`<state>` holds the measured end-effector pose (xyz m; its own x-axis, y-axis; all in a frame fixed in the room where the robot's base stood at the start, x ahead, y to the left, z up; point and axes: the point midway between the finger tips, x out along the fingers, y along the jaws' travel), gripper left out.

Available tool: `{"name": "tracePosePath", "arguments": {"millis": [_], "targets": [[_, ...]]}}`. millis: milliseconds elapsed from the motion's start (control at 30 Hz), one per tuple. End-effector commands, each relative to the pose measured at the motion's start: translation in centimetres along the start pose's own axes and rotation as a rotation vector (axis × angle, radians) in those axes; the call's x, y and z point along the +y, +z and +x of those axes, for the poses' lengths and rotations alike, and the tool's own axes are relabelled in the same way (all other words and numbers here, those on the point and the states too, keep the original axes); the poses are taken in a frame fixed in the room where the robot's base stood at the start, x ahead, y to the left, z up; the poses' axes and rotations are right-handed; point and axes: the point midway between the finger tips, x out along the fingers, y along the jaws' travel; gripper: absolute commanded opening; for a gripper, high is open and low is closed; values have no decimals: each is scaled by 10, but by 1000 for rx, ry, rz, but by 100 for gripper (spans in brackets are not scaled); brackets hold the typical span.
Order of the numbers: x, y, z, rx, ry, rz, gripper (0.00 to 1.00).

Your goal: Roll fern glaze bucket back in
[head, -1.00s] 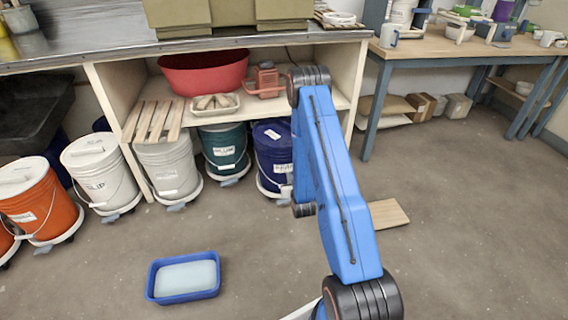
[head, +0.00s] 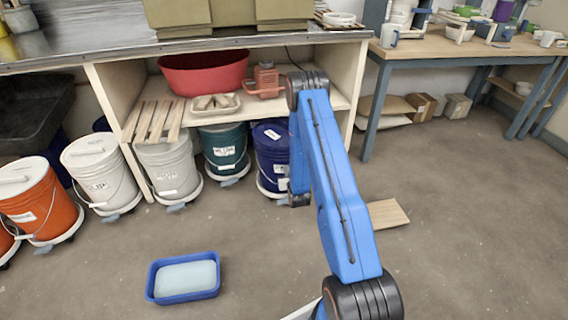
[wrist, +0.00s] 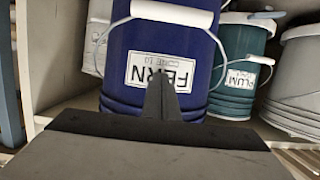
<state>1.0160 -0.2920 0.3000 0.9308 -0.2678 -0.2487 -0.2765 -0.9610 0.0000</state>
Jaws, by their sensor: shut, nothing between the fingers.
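In the head view my fingers are hidden behind my arm.
The teal bucket (head: 223,150), labelled PLUM in the wrist view, stands just left of the fern bucket. The shelf leg (head: 354,95) is to the right. A blue tub (head: 184,296) and a board (head: 386,213) lie on the floor. Floor between them is clear.

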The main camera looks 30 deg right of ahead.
Motion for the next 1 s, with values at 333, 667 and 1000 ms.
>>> {"name": "tracePosePath", "arguments": {"millis": [333,667,1000], "targets": [[0,-8,25,3,0,0,0],[0,-13,48,2,0,0,0],[0,-10,36,1,0,0,0]]}}
